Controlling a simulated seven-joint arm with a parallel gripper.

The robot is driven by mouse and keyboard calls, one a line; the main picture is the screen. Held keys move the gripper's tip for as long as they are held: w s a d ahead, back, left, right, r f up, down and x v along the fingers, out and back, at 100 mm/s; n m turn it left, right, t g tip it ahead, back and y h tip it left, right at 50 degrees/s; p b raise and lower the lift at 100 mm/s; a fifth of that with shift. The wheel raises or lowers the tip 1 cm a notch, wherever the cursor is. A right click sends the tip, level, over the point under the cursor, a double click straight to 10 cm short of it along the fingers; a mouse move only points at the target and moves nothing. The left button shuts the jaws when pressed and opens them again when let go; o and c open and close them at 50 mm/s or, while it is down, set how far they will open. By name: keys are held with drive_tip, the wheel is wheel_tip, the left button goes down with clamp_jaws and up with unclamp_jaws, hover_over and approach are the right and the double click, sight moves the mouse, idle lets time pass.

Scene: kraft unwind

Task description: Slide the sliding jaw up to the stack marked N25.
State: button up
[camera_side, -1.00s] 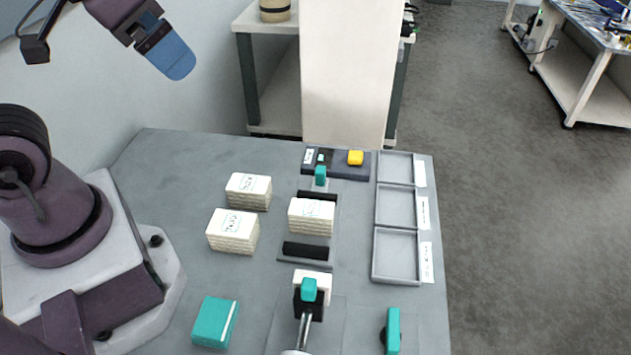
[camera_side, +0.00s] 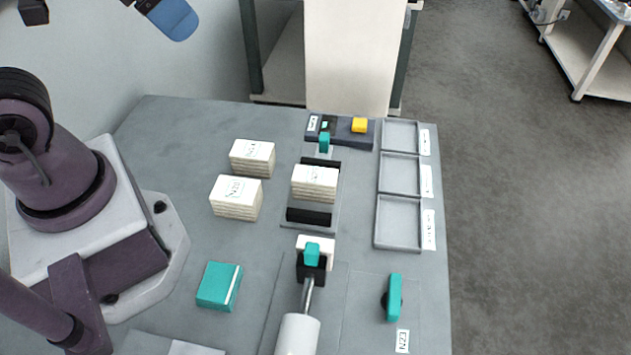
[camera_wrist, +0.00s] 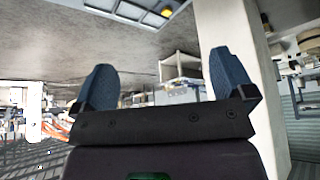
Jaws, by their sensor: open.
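In the side view, a cream stack (camera_side: 315,184) with a marked top sits on the grey clamp base between two black bars, the far bar (camera_side: 322,162) and the near bar (camera_side: 309,216). A teal knob (camera_side: 324,142) stands just behind the far bar. I cannot tell which bar is the sliding jaw. A narrow strip shows between the stack and the near bar; the stack hides its far side. The mark is too small to read surely. My gripper is high at upper left, away from the clamp; the wrist view shows its blue fingers apart and empty (camera_wrist: 163,76).
Two more cream stacks (camera_side: 252,158) (camera_side: 236,197) stand left of the clamp. A teal block (camera_side: 219,286), a teal-topped plunger (camera_side: 312,254) and a teal handle (camera_side: 394,297) are in front. A panel with a yellow button (camera_side: 359,125) is behind; grey trays (camera_side: 398,222) line the right.

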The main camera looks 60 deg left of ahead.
drive_tip(key=c, duration=0.3)
drive_tip(key=shift+w+f, duration=0.1)
drive_tip(key=shift+f, duration=0.25)
drive_tip(key=c, duration=0.3)
drive_tip(key=shift+w+d+f+g, duration=0.1)
drive_tip(key=shift+w+f+g, duration=0.9)
drive_tip(key=shift+f, duration=0.15)
drive_tip(key=c, duration=0.4)
drive_tip(key=n+g, duration=0.4)
drive_tip(key=n, duration=0.5)
approach(324, 138)
wheel_tip(324, 138, down, 11)
drive_tip(key=shift+s+r, duration=0.1)
drive_tip(key=shift+s, duration=0.05)
